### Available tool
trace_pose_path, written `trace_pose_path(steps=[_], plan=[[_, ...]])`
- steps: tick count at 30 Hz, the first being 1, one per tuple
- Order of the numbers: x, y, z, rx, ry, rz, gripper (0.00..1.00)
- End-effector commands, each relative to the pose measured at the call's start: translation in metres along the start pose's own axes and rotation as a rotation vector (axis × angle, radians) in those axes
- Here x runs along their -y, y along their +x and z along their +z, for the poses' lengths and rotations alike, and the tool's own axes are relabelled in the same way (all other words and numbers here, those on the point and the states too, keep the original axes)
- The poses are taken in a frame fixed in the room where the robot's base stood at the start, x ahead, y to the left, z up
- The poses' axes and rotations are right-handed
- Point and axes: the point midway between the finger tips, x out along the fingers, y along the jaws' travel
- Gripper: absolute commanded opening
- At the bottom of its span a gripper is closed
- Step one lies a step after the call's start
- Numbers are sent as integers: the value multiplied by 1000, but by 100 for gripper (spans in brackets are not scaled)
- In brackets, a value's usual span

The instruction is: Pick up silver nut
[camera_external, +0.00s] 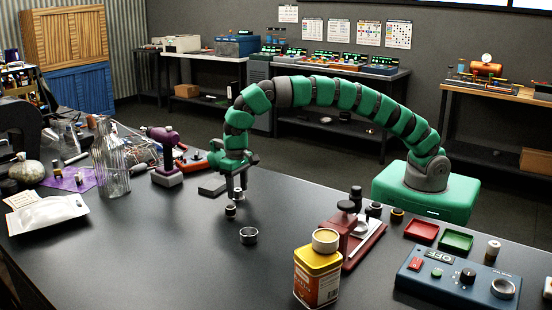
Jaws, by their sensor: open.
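My gripper (238,193) is open and points down over the middle of the black table, at the end of my green segmented arm. A small dark and silver cylindrical piece (231,211) sits on the table just below the fingertips; I cannot tell whether they touch it. A short silver ring (248,235) lies flat on the table, nearer the camera and slightly right of the gripper, apart from it. It looks like the silver nut, but at this size I cannot be sure which of the two pieces is the nut.
A yellow tin (317,280) and a red-based press (350,240) stand to the right. A blue control box (455,277) and red (421,230) and green (456,241) trays lie further right. A clear bottle (111,165) and white pouch (48,214) are left. The front middle is clear.

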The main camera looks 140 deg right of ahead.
Motion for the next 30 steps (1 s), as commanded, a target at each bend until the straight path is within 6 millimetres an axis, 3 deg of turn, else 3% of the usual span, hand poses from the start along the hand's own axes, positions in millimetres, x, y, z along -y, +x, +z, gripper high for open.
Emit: trace_pose_path(steps=[2,6,8,20,30], plan=[[0,0,0,0,0,0,51],[0,0,0,0,0,0,12],[0,0,0,0,0,0,1],[1,-4,0,-1,0,-2,1],[0,-25,0,1,0,0,1]])
